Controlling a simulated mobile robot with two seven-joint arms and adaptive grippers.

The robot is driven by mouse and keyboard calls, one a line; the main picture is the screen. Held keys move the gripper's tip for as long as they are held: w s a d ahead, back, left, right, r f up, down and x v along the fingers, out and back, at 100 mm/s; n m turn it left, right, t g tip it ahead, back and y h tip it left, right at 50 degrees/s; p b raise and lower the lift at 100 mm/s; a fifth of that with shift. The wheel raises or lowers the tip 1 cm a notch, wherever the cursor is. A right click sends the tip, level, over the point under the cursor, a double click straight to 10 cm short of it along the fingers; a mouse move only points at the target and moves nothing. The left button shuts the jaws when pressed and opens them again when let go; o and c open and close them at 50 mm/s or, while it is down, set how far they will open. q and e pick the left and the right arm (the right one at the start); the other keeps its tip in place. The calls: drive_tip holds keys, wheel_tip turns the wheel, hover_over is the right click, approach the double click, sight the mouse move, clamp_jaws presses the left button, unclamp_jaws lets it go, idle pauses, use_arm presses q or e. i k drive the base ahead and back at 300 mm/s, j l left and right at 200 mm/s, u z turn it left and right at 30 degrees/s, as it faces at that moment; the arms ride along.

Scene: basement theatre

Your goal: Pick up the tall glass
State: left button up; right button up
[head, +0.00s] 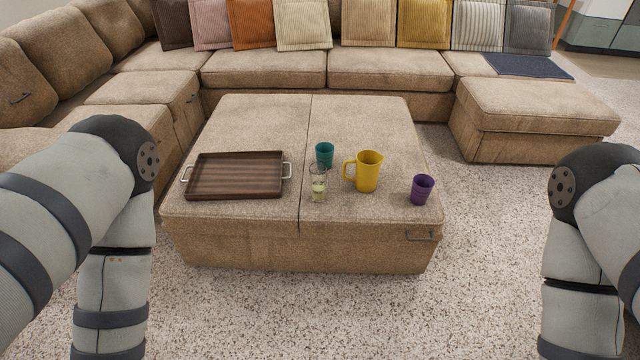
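The tall glass (318,184) is clear, with something pale yellow-green in its lower part. It stands upright on the beige ottoman (240,120), right of the ottoman's centre seam, in front of a teal cup and left of a yellow pitcher. My arms come in at the left and right edges of the head view, bent downward. Neither gripper shows; both are below or outside the frame. Nothing is seen touching the glass.
A teal cup (324,154), a yellow pitcher (367,171) and a purple cup (422,189) stand near the glass. A brown wooden tray (236,176) with metal handles lies to the left. A sectional sofa (390,70) surrounds the back and left. Speckled carpet in front is clear.

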sight(318, 172)
drive_tip(key=i+j, duration=0.1)
drive_tip(key=i, duration=0.35)
drive_tip(key=i+j+u, duration=0.1)
drive_tip(key=i, duration=0.35)
